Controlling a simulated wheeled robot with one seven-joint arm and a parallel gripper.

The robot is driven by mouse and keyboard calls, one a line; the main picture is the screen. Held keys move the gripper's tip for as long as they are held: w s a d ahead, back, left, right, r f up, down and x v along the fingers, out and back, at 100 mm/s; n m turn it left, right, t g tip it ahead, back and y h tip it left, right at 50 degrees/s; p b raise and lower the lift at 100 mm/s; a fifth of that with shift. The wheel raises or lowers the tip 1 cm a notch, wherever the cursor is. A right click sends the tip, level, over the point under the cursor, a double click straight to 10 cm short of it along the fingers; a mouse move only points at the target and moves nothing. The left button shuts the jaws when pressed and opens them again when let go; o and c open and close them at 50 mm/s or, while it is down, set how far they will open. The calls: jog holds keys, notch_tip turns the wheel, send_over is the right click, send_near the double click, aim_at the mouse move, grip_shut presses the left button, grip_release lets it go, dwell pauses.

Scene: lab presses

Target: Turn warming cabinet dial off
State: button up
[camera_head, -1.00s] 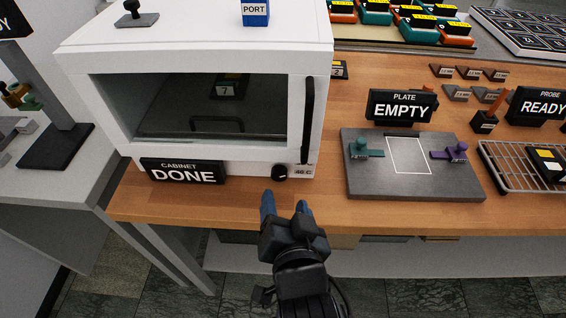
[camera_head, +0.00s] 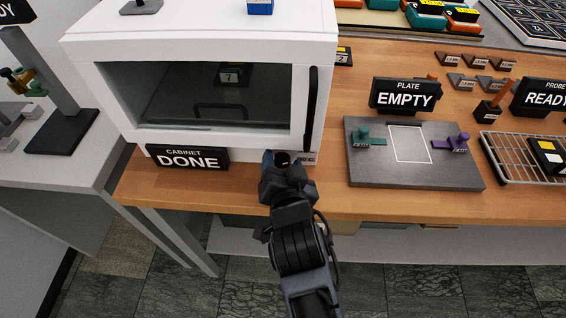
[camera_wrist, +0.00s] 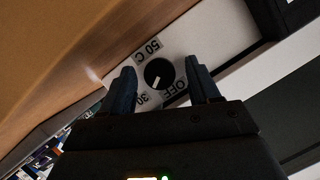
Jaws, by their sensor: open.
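The white warming cabinet (camera_head: 215,48) stands on the wooden bench, with a glass front and a dark vertical handle. Its black round dial (camera_wrist: 158,73) is on the lower front strip, and it also shows in the head view (camera_head: 282,158) between my fingertips. Labels reading 50 C, 30 and OFF surround it in the wrist view. The dial's white mark points down and left in that view, near the 30 label. My gripper (camera_wrist: 160,70) is open, with one finger on each side of the dial. Whether the fingers touch it I cannot tell.
A black CABINET DONE sign (camera_head: 187,158) stands just left of the dial. A grey plate (camera_head: 413,178) with an EMPTY sign (camera_head: 405,96) lies to the right, beside a wire rack (camera_head: 510,172). The cabinet's door handle (camera_head: 311,107) is above and right of the dial.

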jog(key=c, duration=1)
jog(key=shift+c, duration=0.2)
jog(key=shift+a+r+n+h+p, duration=0.1)
jog(key=shift+n+h+p, duration=0.25)
jog(key=shift+n+h, duration=0.6)
jog(key=n+h+p, duration=0.1)
jog(key=n, duration=0.2)
jog(key=shift+h, duration=0.25)
jog(key=shift+a+f+n+h+b, duration=0.2)
jog(key=shift+n+h+b, duration=0.1)
jog(key=shift+n+h, duration=0.55)
jog(key=shift+n+h+b, duration=0.25)
jog(key=shift+n+b, duration=0.25)
jog(key=shift+n, duration=0.2)
